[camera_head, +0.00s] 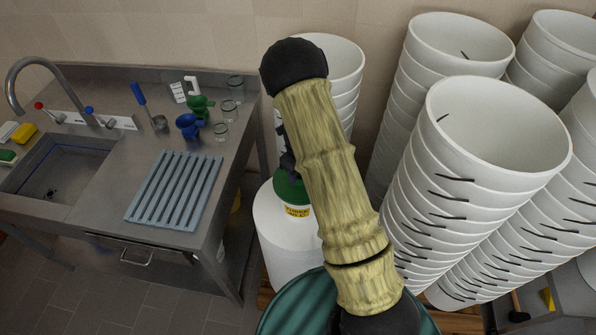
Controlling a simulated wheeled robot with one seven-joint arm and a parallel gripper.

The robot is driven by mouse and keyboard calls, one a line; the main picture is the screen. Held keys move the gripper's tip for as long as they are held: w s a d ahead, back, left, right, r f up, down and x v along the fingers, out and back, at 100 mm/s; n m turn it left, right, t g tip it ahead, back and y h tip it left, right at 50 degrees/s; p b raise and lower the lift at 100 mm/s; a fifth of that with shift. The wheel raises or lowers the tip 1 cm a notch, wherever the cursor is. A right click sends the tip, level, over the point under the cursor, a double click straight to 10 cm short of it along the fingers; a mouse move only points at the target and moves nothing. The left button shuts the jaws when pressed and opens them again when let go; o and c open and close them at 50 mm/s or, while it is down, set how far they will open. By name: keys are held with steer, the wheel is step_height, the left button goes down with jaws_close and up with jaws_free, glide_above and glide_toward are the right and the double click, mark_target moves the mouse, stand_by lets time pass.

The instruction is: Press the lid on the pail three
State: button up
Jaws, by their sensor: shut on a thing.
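A white pail (283,252) stands on the floor below my arm, its right side hidden by the arm. I cannot tell which pail is number three, or whether a lid is seated on this one. My gripper (286,163) shows only as dark parts left of the arm, just above the green piece. It appears shut on that piece. The fingertips are mostly hidden.
Tall stacks of white pails (470,190) crowd the right, close to my arm. Another stack (341,62) stands behind it. At left is a steel sink bench (110,170) with a ribbed blue-grey rack (177,190), scoops and glass jars. Floor (110,285) is clear at lower left.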

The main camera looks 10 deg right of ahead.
steer(key=o, duration=1.5)
step_height(320, 180, up, 7)
steer(key=p, duration=0.6)
stand_by(0.4)
jaws_close()
